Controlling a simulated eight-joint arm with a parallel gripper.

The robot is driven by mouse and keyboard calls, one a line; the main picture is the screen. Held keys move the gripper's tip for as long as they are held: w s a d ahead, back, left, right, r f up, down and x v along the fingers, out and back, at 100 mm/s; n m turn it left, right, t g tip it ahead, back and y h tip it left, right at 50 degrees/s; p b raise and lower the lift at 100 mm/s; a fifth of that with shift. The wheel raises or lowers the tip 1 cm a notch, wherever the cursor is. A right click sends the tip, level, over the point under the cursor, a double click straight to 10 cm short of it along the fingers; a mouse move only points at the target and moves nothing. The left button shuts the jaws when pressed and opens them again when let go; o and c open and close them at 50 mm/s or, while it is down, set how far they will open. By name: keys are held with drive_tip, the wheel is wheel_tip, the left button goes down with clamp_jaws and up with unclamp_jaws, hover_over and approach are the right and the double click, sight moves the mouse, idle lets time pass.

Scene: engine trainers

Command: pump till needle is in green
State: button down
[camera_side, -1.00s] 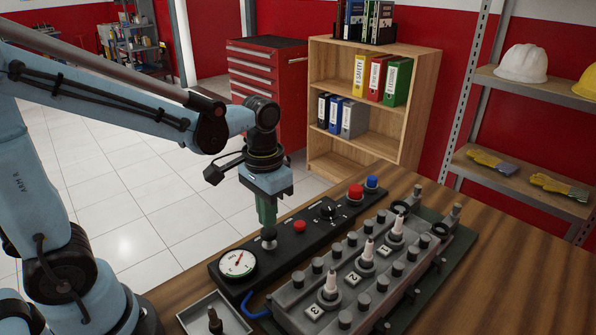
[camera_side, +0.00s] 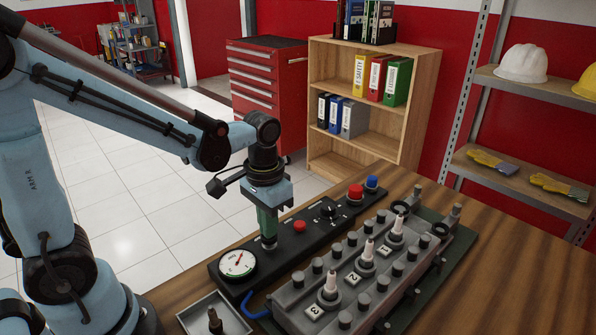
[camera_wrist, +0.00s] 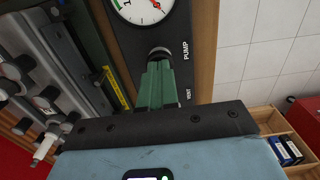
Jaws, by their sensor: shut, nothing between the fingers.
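My gripper (camera_side: 268,238) points straight down over the black panel, its green fingers shut and empty. The fingertips rest on the pump plunger, which is pressed down and mostly hidden in the side view. In the wrist view the fingers (camera_wrist: 157,86) meet the dark round plunger top (camera_wrist: 160,53) beside the PUMP label. The white gauge (camera_side: 237,264) sits at the panel's near left end. It also shows, cut off at the top edge, in the wrist view (camera_wrist: 143,8), with a red needle and a green mark at left. I cannot tell exactly where the needle reads.
A red button (camera_side: 299,226), a dark knob (camera_side: 327,211) and red and blue buttons (camera_side: 371,182) lie along the panel. The grey engine block (camera_side: 318,312) with numbered plugs stands close to the right. A tray (camera_side: 190,318) sits in front. The table's right side is clear.

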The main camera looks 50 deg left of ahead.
drive_tip(key=shift+f, duration=0.25)
drive_tip(key=shift+r, duration=1.6)
drive_tip(key=shift+f, duration=0.2)
drive_tip(key=shift+f, duration=1.4)
drive_tip(key=shift+r, duration=1.6)
